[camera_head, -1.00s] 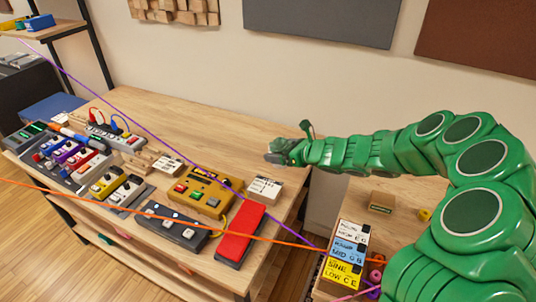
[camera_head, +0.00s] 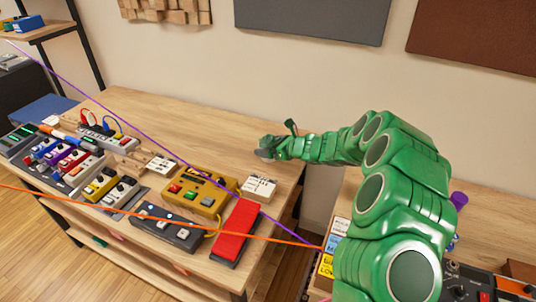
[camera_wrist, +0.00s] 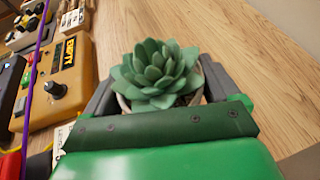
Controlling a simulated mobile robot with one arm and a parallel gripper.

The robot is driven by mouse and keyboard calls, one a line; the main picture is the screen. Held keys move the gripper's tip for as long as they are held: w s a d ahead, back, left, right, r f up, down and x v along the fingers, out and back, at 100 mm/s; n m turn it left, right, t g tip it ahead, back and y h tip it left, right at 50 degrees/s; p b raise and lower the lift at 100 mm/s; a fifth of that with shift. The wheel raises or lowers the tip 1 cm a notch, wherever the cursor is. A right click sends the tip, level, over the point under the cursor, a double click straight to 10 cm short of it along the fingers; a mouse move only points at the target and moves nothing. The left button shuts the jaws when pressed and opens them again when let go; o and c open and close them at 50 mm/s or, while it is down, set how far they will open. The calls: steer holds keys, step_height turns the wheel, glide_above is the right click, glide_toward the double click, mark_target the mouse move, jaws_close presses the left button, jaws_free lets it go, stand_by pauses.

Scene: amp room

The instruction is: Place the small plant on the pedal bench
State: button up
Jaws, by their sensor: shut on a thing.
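The small plant (camera_wrist: 158,75) is a green succulent in a pale pot, seen in the wrist view between the dark fingers of my gripper (camera_wrist: 160,95). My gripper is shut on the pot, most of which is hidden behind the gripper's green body. In the head view my gripper (camera_head: 268,150) is over the right part of the wooden pedal bench (camera_head: 185,120), and the plant is hidden there. I cannot tell how high the pot is above the bench top.
A yellow pedal (camera_head: 198,192), a white card stack (camera_head: 258,187) and a red pedal (camera_head: 235,232) lie near the bench's front right. Several pedals crowd its left front. A purple cable (camera_head: 150,132) and an orange cable (camera_head: 150,210) cross the view. The bench's back is clear.

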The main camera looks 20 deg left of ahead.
steer(key=shift+w+a+f, duration=0.25)
steer(key=shift+w+f, duration=0.1)
steer(key=shift+f, duration=0.2)
steer(key=shift+w+a+f, duration=0.25)
steer(key=shift+w+f, duration=0.1)
steer(key=shift+f, duration=0.15)
steer(key=shift+w+f, duration=0.1)
steer(key=shift+f, duration=1.4)
steer(key=shift+f, duration=0.1)
steer(key=o, duration=1)
steer(key=shift+f, duration=0.1)
steer(key=shift+r, duration=0.2)
steer(key=v, duration=1.2)
steer(key=shift+f, duration=0.1)
